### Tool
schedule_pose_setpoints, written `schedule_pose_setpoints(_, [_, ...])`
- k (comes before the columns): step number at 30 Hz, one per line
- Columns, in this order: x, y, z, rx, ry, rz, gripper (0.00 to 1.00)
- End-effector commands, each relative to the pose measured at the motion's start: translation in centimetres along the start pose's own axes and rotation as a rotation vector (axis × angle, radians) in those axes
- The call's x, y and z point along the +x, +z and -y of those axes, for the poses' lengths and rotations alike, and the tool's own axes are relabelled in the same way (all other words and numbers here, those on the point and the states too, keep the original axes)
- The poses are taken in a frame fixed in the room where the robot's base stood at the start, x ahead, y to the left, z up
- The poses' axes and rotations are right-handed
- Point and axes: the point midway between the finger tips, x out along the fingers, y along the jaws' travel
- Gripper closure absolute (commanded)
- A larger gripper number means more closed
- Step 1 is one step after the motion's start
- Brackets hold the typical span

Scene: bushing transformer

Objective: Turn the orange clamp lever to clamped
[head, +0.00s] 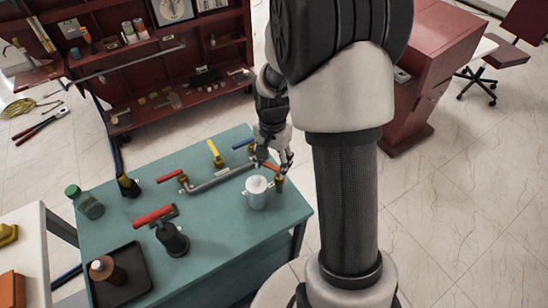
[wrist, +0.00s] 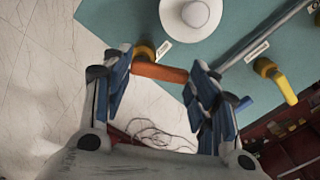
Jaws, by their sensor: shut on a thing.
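The orange clamp lever (wrist: 160,73) lies lengthwise between the two fingers of my gripper (wrist: 158,68) in the wrist view. The fingers are shut on it, one at each end. The lever joins a brass-coloured base (wrist: 144,50) beside the left finger, next to a small white label whose text I cannot read. In the head view, my gripper (head: 282,164) is at the right back part of the teal table, over the orange lever (head: 268,167), which is partly covered by the fingers. The brass base (head: 279,184) stands just below it.
A white lidded pot (head: 257,195) stands close to the lever. A dark valve with a red handle (head: 153,215) stands at front left.

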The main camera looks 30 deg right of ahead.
Motion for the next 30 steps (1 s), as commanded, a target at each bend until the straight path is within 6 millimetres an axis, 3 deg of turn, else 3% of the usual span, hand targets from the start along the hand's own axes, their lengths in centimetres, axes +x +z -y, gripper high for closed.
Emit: schedule_pose_setpoints(30, [0.1,1.9,-1.1,-0.894,0.004,0.008,0.69])
